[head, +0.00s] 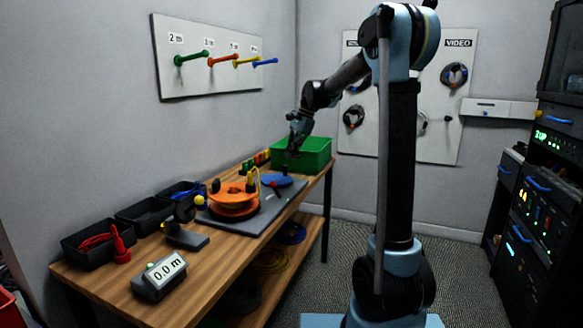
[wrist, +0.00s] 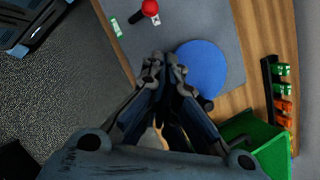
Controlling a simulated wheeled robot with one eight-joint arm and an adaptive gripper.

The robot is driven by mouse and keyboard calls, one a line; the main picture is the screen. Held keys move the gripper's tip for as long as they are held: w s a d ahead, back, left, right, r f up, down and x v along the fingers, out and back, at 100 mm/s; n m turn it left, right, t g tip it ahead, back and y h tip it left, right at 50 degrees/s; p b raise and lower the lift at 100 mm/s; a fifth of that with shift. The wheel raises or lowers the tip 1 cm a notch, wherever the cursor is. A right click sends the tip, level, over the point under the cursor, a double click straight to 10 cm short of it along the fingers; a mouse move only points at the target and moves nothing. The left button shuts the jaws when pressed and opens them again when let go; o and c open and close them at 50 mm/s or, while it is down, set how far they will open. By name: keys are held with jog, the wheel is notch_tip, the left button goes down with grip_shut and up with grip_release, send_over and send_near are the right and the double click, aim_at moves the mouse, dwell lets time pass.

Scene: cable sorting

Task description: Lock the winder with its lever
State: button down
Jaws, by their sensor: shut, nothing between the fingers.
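The winder, an orange reel (head: 234,199), stands on a grey base plate (head: 262,219) on the workbench in the head view. A red ball knob (wrist: 149,8), seemingly the lever's end, shows at the top edge of the wrist view between a green label (wrist: 116,27) and a white label. My gripper (head: 292,151) is shut and empty, above the bench's far end near the blue disc, apart from the knob.
A green bin (head: 316,151) stands at the bench's far end. A row of coloured connectors (wrist: 284,88) lies along the wall side. Black trays (head: 150,214), a cable tester (head: 186,237) and a 0.0 m display (head: 160,275) occupy the near end. Pegs (head: 222,59) hang above.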

jog(key=shift+w+a+r, duration=0.1)
jog(key=shift+w+r, duration=0.05)
jog(key=shift+r, duration=0.45)
jog(key=shift+w+a+r, duration=0.1)
jog(key=shift+w+r, duration=0.1)
jog(key=shift+r, duration=0.4)
jog(key=shift+w+a+r, duration=0.1)
jog(key=shift+w+r, duration=0.05)
jog(key=shift+r, duration=0.45)
jog(key=s+d+f+n+t+h, duration=0.1)
jog(key=s+d+f+n, duration=0.2)
jog(key=s+d, duration=0.6)
jog(key=s+d+f+n+t+h, duration=0.15)
jog(key=s+d, duration=0.45)
jog(key=s, duration=0.6)
jog(key=s+d+f+n, duration=0.3)
jog(key=s+d+f, duration=0.2)
jog(key=s+f, duration=0.3)
jog(key=s+d+f+n+h, duration=0.1)
jog(key=s+d+f+n, duration=0.2)
jog(key=s+f, duration=0.6)
jog(key=shift+s+d+f+t, duration=0.3)
jog(key=shift+s+d, duration=0.3)
jog(key=shift+d, duration=0.4)
